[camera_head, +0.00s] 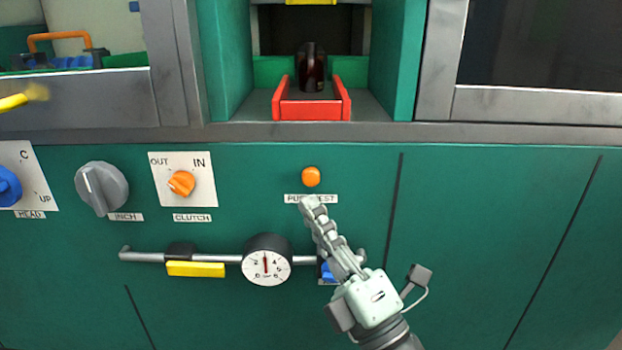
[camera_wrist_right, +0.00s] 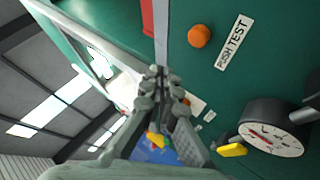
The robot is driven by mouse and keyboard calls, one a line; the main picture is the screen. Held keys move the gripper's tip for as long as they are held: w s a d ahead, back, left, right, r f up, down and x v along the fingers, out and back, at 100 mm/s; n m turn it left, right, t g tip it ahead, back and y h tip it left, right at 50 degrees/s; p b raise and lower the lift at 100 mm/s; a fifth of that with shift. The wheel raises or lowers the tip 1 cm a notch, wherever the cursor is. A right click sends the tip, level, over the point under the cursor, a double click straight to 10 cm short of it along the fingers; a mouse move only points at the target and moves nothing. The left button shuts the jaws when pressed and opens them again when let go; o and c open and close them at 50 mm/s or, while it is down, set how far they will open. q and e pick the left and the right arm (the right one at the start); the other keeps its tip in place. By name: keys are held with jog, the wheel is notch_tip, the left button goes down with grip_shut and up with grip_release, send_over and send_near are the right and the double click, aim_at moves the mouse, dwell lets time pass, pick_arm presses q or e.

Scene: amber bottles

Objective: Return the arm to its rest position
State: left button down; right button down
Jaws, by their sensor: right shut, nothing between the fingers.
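My right gripper (camera_head: 309,203) is shut and empty in front of the green machine panel (camera_head: 480,230), just below the orange push-test button (camera_head: 311,176). Its closed fingers (camera_wrist_right: 155,75) also show in the right wrist view, apart from the orange button (camera_wrist_right: 199,36). A dark amber bottle (camera_head: 311,68) stands in the recess above, behind a red holder (camera_head: 312,109). My left gripper does not show.
A round dial gauge (camera_head: 266,262) and a rail with a yellow block (camera_head: 196,269) sit left of my right arm. A grey INCH knob (camera_head: 100,188) and an orange CLUTCH knob (camera_head: 181,183) are further left. The panel's right side is bare.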

dwell(0.4)
jog(key=w+d+f+m+h, duration=0.1)
jog(key=d+f+m+h, duration=0.2)
jog(key=f, duration=0.1)
jog(key=w+d+f+m+h, duration=0.2)
jog(key=d+f+m+h, duration=0.1)
jog(key=f+m, duration=0.1)
jog(key=w+d+f+m+h, duration=0.2)
jog(key=d+f+m+h, duration=0.1)
jog(key=d+f+m, duration=0.1)
jog(key=shift+d+f+g+h, duration=0.1)
jog(key=shift+f+g+h, duration=0.3)
jog(key=shift+f, duration=0.05)
jog(key=s+d+f+m+g+h, duration=0.2)
jog(key=s+d+f+m+g, duration=0.15)
jog(key=f, duration=0.55)
jog(key=s+d+f+m+g+h, duration=0.25)
jog(key=d+f, duration=0.25)
jog(key=f, duration=0.3)
jog(key=s+d+f+m+g+h, duration=0.1)
jog(key=s+d+f+m+g, duration=0.35)
jog(key=f, duration=0.45)
jog(key=s+d+f+m+g, duration=0.3)
jog(key=s+f+g, duration=0.3)
jog(key=s, duration=0.5)
jog(key=shift+s+d+f, duration=0.15)
jog(key=shift+s+f, duration=0.25)
jog(key=shift+f, duration=0.55)
jog(key=shift+w, duration=0.1)
